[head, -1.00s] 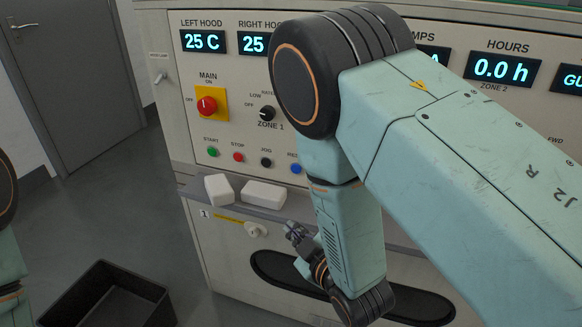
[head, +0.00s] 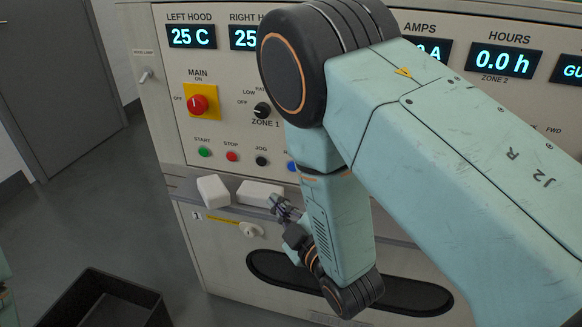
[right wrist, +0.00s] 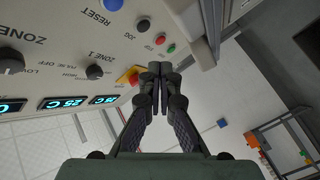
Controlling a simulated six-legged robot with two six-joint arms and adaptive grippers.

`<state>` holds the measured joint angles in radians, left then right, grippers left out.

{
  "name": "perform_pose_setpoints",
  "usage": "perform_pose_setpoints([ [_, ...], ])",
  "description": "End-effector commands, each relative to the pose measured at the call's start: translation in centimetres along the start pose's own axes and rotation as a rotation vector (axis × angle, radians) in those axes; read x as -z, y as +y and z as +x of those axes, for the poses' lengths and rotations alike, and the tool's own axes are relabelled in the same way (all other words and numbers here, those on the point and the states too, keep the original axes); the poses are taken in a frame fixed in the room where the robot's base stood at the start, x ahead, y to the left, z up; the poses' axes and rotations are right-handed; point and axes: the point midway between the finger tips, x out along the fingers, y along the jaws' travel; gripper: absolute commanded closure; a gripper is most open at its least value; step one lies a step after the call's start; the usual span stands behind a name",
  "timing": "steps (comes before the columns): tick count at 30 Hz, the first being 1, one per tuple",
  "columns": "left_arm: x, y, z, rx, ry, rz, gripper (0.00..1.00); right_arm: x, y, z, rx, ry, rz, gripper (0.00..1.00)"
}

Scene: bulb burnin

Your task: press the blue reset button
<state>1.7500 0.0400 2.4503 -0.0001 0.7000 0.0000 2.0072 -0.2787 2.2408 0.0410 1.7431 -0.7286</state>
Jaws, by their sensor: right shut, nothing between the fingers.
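The blue reset button (head: 292,166) is at the right end of the button row on the panel, partly hidden behind my right arm in the head view. In the right wrist view the blue button (right wrist: 113,4) is at the top edge, beside the RESET label. My right gripper (head: 278,203) is shut and empty, below the button row at the ledge's front. In the right wrist view its fingertips (right wrist: 159,68) are together, apart from the blue button. My left gripper is out of view.
Green (head: 204,152), red (head: 232,156) and black (head: 261,161) buttons sit left of the blue one. Two white blocks (head: 213,190) rest on the ledge below. A red main switch (head: 199,103) is above. A black bin (head: 112,300) stands on the floor.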

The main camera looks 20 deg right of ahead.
Motion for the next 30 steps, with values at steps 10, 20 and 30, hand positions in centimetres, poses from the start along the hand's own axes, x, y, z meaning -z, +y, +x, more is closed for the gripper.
perform_pose_setpoints([
  [10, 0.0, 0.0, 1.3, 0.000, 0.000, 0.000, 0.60, -1.6, 1.5, 2.2, -0.007, -0.002, 0.005, 1.00],
  [20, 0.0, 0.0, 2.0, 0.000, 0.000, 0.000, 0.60, -3.5, 3.5, 5.2, -0.005, -0.002, 0.004, 1.00],
  [30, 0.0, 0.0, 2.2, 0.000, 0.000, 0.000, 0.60, -4.3, 4.4, 6.4, -0.001, -0.001, 0.001, 1.00],
])
